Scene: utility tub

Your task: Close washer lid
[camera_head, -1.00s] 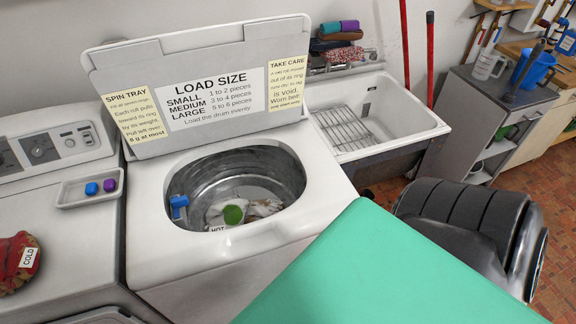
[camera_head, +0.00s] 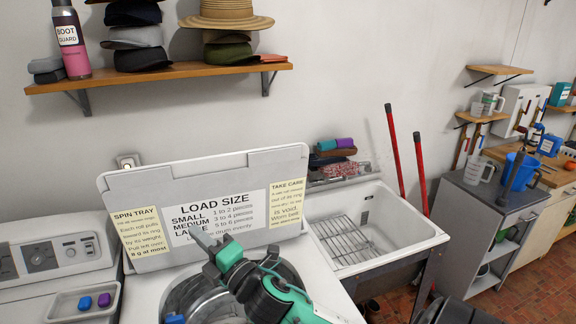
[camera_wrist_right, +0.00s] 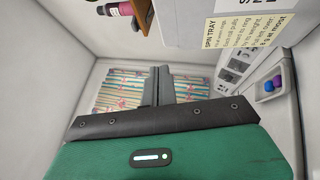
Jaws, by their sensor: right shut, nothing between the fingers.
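The washer lid (camera_head: 140,190) stands open and upright at the back of the white washer (camera_head: 335,290), with load size and warning labels on its front face. Part of the lid (camera_wrist_right: 190,30) also shows at the upper right of the right wrist view. My right gripper (camera_head: 200,238) is shut and empty, in front of the lid's lower middle and above the drum opening (camera_head: 178,292). Whether it touches the lid is unclear. Its closed fingers (camera_wrist_right: 158,85) also show in the right wrist view. My arm hides part of the drum. My left gripper is out of view.
A shelf (camera_head: 160,75) with hats and a bottle is on the wall above the lid. A control panel (camera_head: 50,250) and small tray (camera_head: 85,300) are at left. A sink (camera_head: 400,240) with a rack stands at right, with red-handled tools behind.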

